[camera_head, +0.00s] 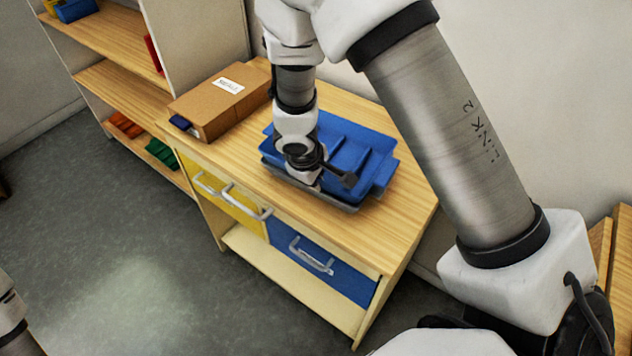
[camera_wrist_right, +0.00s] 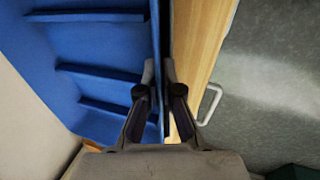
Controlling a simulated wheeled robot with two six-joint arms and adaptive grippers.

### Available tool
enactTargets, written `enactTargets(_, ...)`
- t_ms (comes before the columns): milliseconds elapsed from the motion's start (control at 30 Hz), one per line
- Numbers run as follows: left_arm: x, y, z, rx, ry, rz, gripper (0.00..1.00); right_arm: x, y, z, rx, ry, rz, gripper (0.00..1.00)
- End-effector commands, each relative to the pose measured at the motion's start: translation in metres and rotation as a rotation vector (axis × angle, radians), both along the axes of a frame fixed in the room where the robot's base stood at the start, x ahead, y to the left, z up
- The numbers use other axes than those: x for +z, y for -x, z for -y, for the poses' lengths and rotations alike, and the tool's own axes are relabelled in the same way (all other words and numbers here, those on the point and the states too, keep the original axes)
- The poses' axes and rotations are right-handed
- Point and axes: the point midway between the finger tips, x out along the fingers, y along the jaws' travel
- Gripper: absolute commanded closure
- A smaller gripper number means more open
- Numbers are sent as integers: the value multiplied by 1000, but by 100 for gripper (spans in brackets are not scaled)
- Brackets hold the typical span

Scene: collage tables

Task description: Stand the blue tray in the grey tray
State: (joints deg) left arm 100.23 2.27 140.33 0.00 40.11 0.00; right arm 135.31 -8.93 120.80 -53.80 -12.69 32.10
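The blue tray (camera_head: 348,148), with raised ribs inside, lies over the grey tray (camera_head: 345,207) on the wooden table. Only a strip of the grey tray shows along the front, so I cannot tell whether the blue tray is fully seated. In the right wrist view the blue tray (camera_wrist_right: 75,50) fills the left side. My right gripper (camera_head: 325,182) is at the blue tray's front edge. In the wrist view its fingers (camera_wrist_right: 159,75) stand close together on either side of the tray's thin front wall, shut on it. My left gripper is out of view.
A cardboard box (camera_head: 222,100) with a white label stands on the table's left part. The wooden table (camera_head: 400,222) has yellow and blue drawers with pale handles. A shelf (camera_head: 120,88) with coloured items stands at the left. The table's front right is clear.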

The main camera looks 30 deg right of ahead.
Motion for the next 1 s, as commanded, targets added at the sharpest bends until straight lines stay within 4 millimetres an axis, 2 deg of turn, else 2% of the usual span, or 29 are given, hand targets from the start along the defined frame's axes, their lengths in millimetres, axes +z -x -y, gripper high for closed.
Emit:
enactTargets(33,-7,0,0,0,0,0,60,-11,2,-1,1,-5,-6,100)
enactTargets(333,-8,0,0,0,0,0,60,-14,3,-1,0,-6,-11,100)
enactTargets(433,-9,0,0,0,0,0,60,-15,4,-1,0,-6,-12,65)
enactTargets(1000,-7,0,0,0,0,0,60,-11,2,-1,0,-5,-8,65)
